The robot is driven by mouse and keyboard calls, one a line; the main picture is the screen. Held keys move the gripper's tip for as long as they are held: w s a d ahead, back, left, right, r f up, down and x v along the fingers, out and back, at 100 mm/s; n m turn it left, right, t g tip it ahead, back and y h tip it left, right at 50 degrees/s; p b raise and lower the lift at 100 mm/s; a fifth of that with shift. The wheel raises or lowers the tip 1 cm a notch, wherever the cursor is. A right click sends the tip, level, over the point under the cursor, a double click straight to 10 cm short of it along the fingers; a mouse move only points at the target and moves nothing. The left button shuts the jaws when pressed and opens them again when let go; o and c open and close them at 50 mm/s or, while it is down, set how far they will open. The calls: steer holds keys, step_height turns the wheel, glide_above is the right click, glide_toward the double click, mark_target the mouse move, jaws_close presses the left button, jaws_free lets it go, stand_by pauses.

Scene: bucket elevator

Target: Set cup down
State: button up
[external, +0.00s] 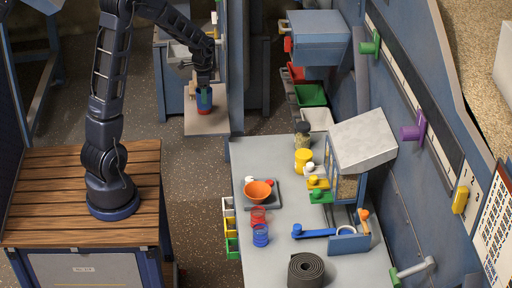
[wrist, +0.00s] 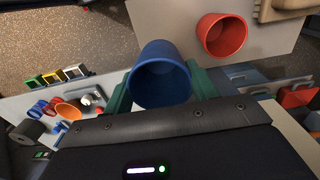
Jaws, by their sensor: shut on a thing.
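My gripper (external: 204,86) reaches out over a small light platform (external: 204,126) at the upper middle of the external view. It is shut on a blue cup (external: 204,99). In the wrist view the blue cup (wrist: 160,75) sits between the two green fingers, its open mouth toward the camera. A red cup (wrist: 222,36) stands on the light platform (wrist: 275,42), apart from the blue cup in the picture. In the external view the red cup shows just below the blue cup and is partly hidden by it. I cannot tell how far the blue cup is above the platform.
A grey workbench (external: 275,270) in front carries an orange bowl (external: 257,192), red and blue cups (external: 260,234), a yellow jar (external: 303,160) and a rolled black mat (external: 305,270). Coloured bins (external: 310,95) line the wall behind. Speckled floor separates bench and platform.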

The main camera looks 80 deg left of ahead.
steer(key=w+d+r, duration=0.3)
steer(key=w+d, duration=0.3)
steer(key=w, duration=0.3)
steer(key=w+d+r, duration=0.4)
steer(key=w+d, duration=0.2)
steer(key=w, duration=0.4)
steer(key=w+d+r, duration=0.3)
steer(key=w+d, duration=0.3)
steer(key=d, duration=0.3)
steer(key=w+d+r, duration=0.3)
steer(key=w+d, duration=0.3)
steer(key=d, duration=0.4)
steer(key=s+a+f, duration=0.4)
steer(key=a, duration=0.4)
steer(key=s+a+f, duration=0.3)
steer(key=s+a, duration=0.2)
steer(key=a, duration=0.3)
steer(key=s+a+f, duration=0.4)
steer(key=a, duration=0.4)
step_height(320, 180, down, 19)
steer(key=shift+s+f, duration=0.1)
steer(key=shift+f, duration=0.05)
steer(key=shift+f, duration=0.1)
steer(key=o, duration=0.9)
steer(key=shift+o, duration=0.2)
